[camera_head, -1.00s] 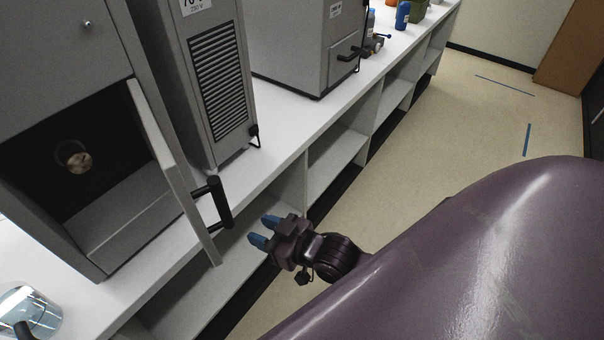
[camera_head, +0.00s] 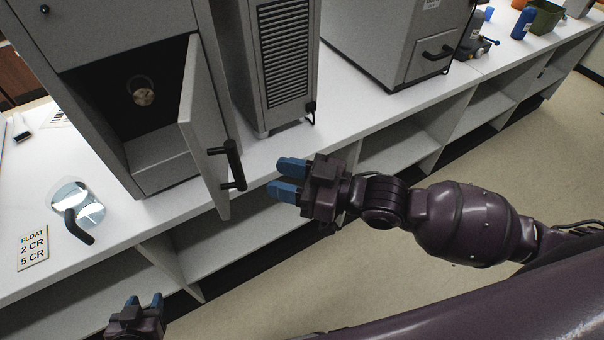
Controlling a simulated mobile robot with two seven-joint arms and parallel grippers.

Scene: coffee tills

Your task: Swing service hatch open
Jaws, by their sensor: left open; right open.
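The service hatch (camera_head: 205,125) is a grey door on the front of a grey cabinet (camera_head: 100,32). It stands ajar, swung out toward me, and shows a dark inside with a round metal part (camera_head: 142,92). Its black bar handle (camera_head: 234,164) is on the outer face, toward the right. My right gripper (camera_head: 287,178), with blue fingertips, is open and empty just right of the handle, apart from it. My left gripper (camera_head: 145,302) is open and empty at the bottom left, in front of the counter and well away from the hatch.
A vented grey unit (camera_head: 284,60) stands right of the hatch, then a larger grey machine (camera_head: 395,40). A clear glass item with a black handle (camera_head: 78,205) and a float card (camera_head: 33,250) lie on the white counter (camera_head: 125,228). Open shelves are below.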

